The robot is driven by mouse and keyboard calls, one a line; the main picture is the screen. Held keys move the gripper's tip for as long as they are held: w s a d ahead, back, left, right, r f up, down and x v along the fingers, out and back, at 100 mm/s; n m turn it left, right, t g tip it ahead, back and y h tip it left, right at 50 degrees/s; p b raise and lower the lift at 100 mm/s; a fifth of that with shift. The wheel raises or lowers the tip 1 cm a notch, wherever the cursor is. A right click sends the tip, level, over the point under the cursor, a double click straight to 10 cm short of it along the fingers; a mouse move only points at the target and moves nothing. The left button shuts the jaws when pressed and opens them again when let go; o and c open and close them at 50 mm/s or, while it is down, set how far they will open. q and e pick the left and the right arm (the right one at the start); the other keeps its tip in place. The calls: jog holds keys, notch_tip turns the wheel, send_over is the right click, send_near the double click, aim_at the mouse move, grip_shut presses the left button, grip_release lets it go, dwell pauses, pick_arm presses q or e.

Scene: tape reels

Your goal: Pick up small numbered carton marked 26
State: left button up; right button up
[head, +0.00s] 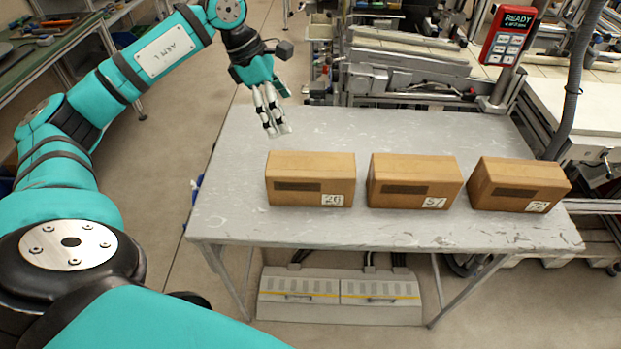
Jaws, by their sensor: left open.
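The carton marked 26 (310,174) is a small brown box with a white number label at its lower right front. It sits upright on the grey table (400,133), leftmost of the three cartons. My left gripper (276,131) is open and empty, above the table's far left part. In the picture it shows just above the carton's top left, apart from it. My right gripper is not in view.
Two similar cartons stand in the same row: one marked 51 or 57 (408,178), the other (515,180) with a hard-to-read label. A red READY panel (508,35) and machinery stand behind the table. The table's left side is clear.

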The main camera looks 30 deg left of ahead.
pick_arm(q)
jog(key=p, duration=0.3)
send_near(310, 163)
jog(key=x, duration=0.5)
jog(key=shift+w+d+f, duration=0.1)
jog(key=shift+w+d, duration=0.05)
jog(key=shift+w, duration=0.1)
jog(key=shift+d+f+p, duration=0.2)
jog(key=shift+f+p, duration=0.3)
jog(key=x, duration=0.1)
jog(key=p+x, duration=0.1)
jog(key=x, duration=0.1)
jog(key=shift+s+f+p, duration=0.15)
jog(key=shift+f+p, duration=0.15)
jog(key=shift+d+f, duration=0.15)
jog(key=shift+f, duration=0.25)
jog(key=shift+c, duration=0.3)
jog(key=shift+w+r, duration=0.1)
jog(key=shift+w, duration=0.1)
jog(key=c, duration=1.5)
